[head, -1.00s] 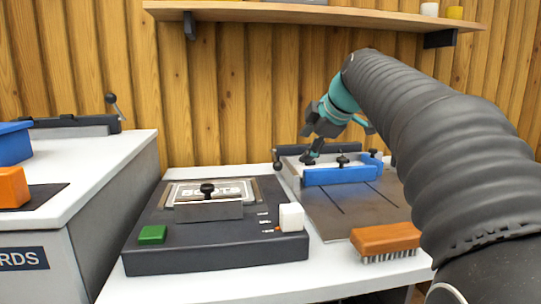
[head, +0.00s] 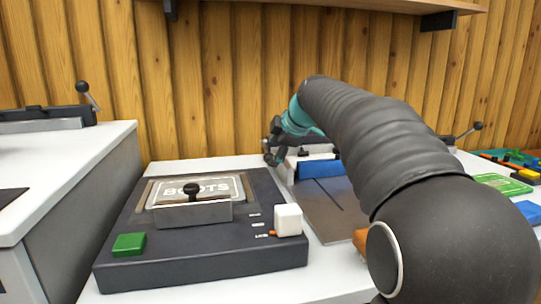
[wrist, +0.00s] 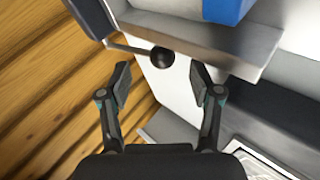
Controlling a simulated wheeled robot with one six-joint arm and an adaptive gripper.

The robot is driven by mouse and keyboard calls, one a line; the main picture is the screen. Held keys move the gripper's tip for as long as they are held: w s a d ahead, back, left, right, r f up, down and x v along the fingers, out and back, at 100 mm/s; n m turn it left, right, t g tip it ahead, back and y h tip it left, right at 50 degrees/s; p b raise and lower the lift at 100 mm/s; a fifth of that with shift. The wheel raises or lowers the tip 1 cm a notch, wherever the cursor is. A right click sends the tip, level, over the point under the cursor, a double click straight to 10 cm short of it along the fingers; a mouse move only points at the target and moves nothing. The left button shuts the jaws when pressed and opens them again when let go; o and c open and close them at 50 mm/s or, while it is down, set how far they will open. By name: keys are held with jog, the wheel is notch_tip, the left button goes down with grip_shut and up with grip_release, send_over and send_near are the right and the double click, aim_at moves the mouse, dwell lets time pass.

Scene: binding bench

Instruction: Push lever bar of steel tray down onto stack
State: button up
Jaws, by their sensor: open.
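My gripper (head: 270,155) is at the left end of the steel tray with the blue block (head: 322,168), behind the dark press unit. In the wrist view my gripper (wrist: 165,80) is open and empty. The lever's black ball knob (wrist: 162,57) shows between the fingertips, a little beyond them, on a thin rod from the left. The steel tray (wrist: 250,45) runs across the top of the wrist view, with a corner of the blue block (wrist: 225,8) in it. I cannot tell whether a finger touches the knob. My arm hides the tray's right part in the head view.
The press unit (head: 200,240) has a plate reading BOOTS, a green block (head: 129,244) and a white block (head: 288,219). Another lever tray (head: 45,118) stands on the left bench. Boards and blocks lie at the far right. A shelf (head: 400,5) hangs above.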

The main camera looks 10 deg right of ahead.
aim_at(271, 155)
jog(key=shift+x, duration=1.6)
